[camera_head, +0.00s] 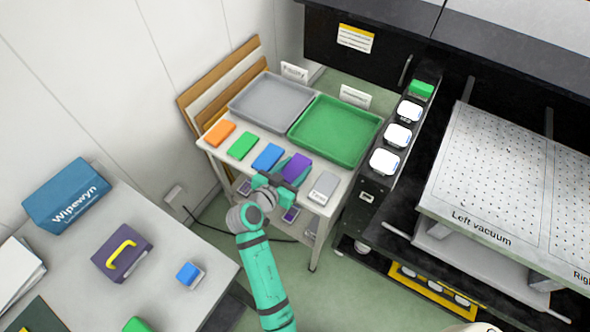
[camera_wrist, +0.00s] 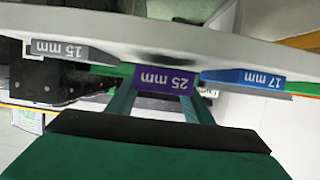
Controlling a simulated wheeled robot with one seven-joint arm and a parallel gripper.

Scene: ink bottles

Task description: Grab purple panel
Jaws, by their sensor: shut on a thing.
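The purple panel (camera_head: 298,166) sits at the front edge of the small white table, between the blue panel (camera_head: 267,157) and the grey panel (camera_head: 323,187). In the wrist view the purple panel (camera_wrist: 165,79) shows its edge, marked "25 mm" upside down. My gripper (camera_head: 284,173) reaches it from the front, with teal fingers. In the wrist view my gripper (camera_wrist: 160,97) has one finger near each end of that edge, shut on the panel. The fingertips are partly hidden. I cannot tell whether the panel is clear of the tabletop.
Orange (camera_head: 219,133) and green (camera_head: 243,146) panels lie left on the white table (camera_head: 262,139). A grey tray (camera_head: 270,99) and a green tray (camera_head: 336,130) stand behind. A black rack with white bottles (camera_head: 384,161) is at right. A desk (camera_head: 150,245) is at lower left.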

